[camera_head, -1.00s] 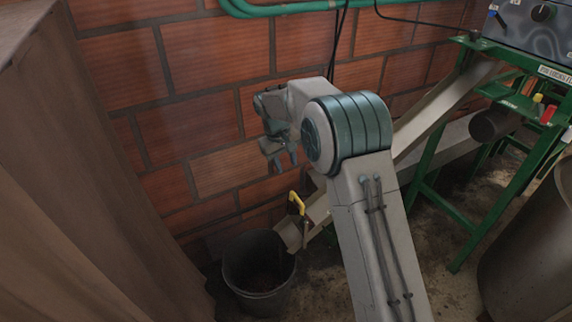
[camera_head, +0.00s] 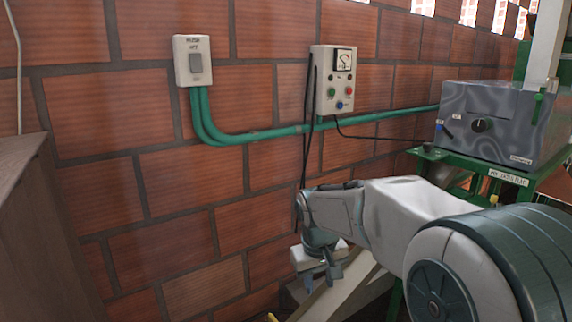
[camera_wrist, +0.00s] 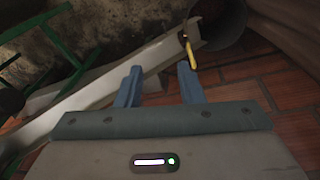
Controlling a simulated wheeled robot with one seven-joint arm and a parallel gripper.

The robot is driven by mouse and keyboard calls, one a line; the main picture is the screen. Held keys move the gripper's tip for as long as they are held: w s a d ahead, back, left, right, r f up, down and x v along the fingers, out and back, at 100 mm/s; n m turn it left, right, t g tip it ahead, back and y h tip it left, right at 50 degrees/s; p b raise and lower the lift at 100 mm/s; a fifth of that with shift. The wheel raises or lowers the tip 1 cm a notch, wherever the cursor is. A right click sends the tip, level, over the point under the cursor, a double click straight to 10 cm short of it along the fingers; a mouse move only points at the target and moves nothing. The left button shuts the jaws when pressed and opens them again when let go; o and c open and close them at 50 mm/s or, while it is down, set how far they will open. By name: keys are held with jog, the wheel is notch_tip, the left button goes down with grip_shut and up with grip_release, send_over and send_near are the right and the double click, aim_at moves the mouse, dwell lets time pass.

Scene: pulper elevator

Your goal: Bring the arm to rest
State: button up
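My arm reaches in from the lower right of the head view, bent at a large grey and teal joint. My gripper (camera_head: 330,275) hangs downward at its far end, in front of the brick wall. In the wrist view my gripper (camera_wrist: 160,78) shows two blue-grey fingers standing apart with nothing between them. The gripper is open and empty. A pale metal chute (camera_wrist: 95,90) runs beyond the fingertips, lower down and apart from them.
A yellow-handled thing (camera_wrist: 188,50) sits at the chute's end, near a dark bucket (camera_wrist: 222,22). The wall carries a switch box (camera_head: 194,62), a control box (camera_head: 334,80) and a green pipe (camera_head: 260,135). A grey machine (camera_head: 495,125) stands right; a brown wooden surface (camera_head: 45,250) rises left.

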jog(key=s+d+m+p, duration=0.1)
jog(key=s+d, duration=0.1)
jog(key=s, duration=0.4)
jog(key=s+d+r+m+p, duration=0.1)
jog(key=s+d, duration=0.2)
jog(key=s, duration=0.4)
jog(key=s+d+r+m+t+p, duration=0.1)
jog(key=s+d, duration=0.1)
jog(key=s, duration=0.4)
jog(key=shift+s+d+r+m+y, duration=0.15)
jog(key=shift+s+d+m+y, duration=0.15)
jog(key=shift+s+d+y, duration=0.1)
jog(key=shift+a, duration=0.1)
jog(key=shift+w, duration=0.25)
grip_shut()
jog(key=n+y+b, duration=0.1)
jog(key=n+b, duration=0.5)
jog(key=n, duration=0.1)
send_over(275, 319)
jog(key=s, duration=0.4)
notch_tip(275, 319, down, 17)
jog(key=x, duration=0.8)
jog(key=d+x, duration=0.1)
jog(key=x, duration=0.3)
jog(key=shift+d+f, duration=0.15)
jog(key=shift+f, duration=0.1)
